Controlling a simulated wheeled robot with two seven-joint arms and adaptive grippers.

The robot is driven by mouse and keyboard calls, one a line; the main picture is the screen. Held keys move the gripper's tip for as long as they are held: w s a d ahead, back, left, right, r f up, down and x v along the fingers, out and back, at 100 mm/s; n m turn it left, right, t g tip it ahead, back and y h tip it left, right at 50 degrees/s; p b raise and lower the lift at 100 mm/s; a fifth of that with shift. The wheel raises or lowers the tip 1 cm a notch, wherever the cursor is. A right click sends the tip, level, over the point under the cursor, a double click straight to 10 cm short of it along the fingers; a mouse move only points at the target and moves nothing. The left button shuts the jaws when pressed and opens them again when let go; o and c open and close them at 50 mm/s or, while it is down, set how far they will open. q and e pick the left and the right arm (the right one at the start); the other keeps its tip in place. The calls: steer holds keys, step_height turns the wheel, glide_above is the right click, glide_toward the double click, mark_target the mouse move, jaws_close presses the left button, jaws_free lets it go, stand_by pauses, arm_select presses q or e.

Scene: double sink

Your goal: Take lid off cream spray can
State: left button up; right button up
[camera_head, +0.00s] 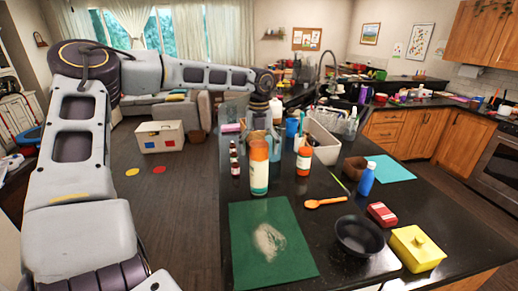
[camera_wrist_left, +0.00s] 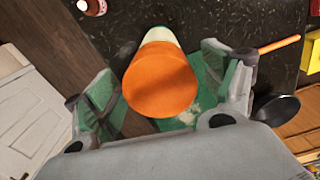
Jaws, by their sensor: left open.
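The cream spray can (camera_head: 259,177) stands upright on the dark counter, near the back edge of a green mat. Its orange lid (camera_head: 259,150) is on top. In the left wrist view the lid (camera_wrist_left: 160,82) fills the middle and hides most of the can's body. My left gripper (camera_head: 262,130) reaches down from above at the can's top. Its fingers are open, one on each side of the lid, with visible gaps, so they do not appear to grip it. My right gripper is not in view.
The green mat (camera_head: 265,262) bears a pale powdery patch. Small dark bottles (camera_head: 234,160) stand left of the can, an orange-and-white bottle (camera_head: 304,160) to its right. Open floor lies left of the counter.

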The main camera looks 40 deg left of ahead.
mark_target(259, 144)
arm_select(q)
steer(key=c, duration=0.8)
steer(key=shift+r, duration=0.15)
steer(key=shift+r, duration=0.9)
step_height(259, 144, up, 16)
steer(key=shift+b, duration=0.95)
